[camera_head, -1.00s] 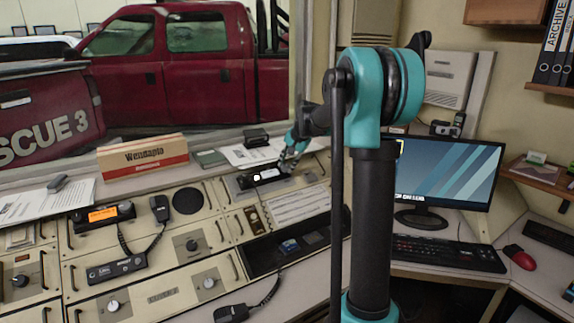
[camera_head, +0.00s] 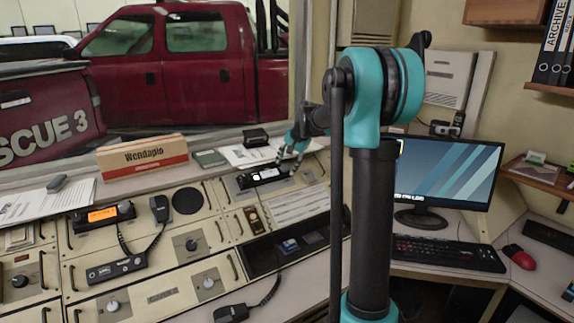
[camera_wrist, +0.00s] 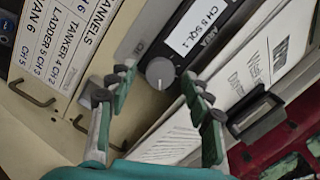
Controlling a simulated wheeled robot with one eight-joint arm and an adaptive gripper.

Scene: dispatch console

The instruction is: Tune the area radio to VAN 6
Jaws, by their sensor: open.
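The area radio (camera_head: 262,176) is a dark unit on the console below the window. In the wrist view its white display (camera_wrist: 195,27) reads "CH 5 SQL 1", with "AREA" beside it. Its round grey channel knob (camera_wrist: 160,72), marked "CH", has a pale pointer line. My gripper (camera_wrist: 157,80) is open, with one finger on each side of the knob. I see gaps between fingers and knob; depth is hard to judge. The gripper (camera_head: 290,156) also shows at the radio's right end in the head view.
Printed papers (camera_wrist: 175,135) and a dark boxy object (camera_wrist: 258,112) lie close to the gripper. Another radio with an orange display (camera_head: 103,214) and a hand microphone (camera_head: 160,208) sit at left. A monitor (camera_head: 445,178) and keyboard (camera_head: 447,253) stand at right.

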